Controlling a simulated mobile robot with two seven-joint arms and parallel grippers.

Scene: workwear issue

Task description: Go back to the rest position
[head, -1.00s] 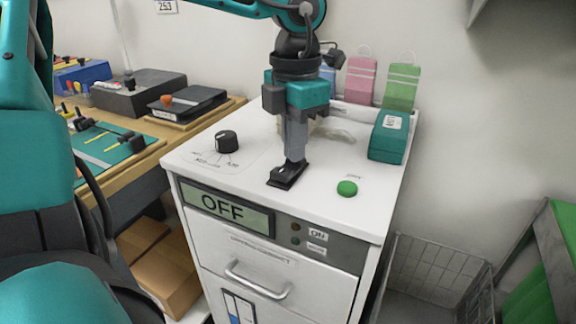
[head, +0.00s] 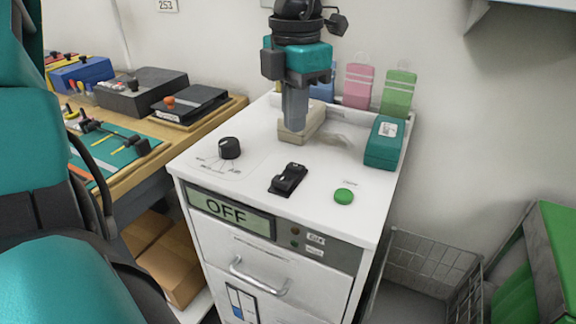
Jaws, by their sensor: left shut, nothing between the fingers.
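My left gripper (head: 294,128) is shut and empty, pointing down above the white cabinet top (head: 240,185). It hangs behind and above a black rocker switch (head: 288,179), apart from it. A black knob (head: 229,148) is to the left of the switch and a green button (head: 344,196) to its right. The cabinet's front display (head: 228,212) reads OFF. A beige object (head: 312,122) on the cabinet top is partly hidden behind the gripper. My right gripper is not in view.
A teal box (head: 384,143) and pink (head: 359,86) and green (head: 398,93) tags stand at the cabinet's back right. A wooden bench (head: 165,135) with control boxes is at left. A wire basket (head: 430,262) is at lower right.

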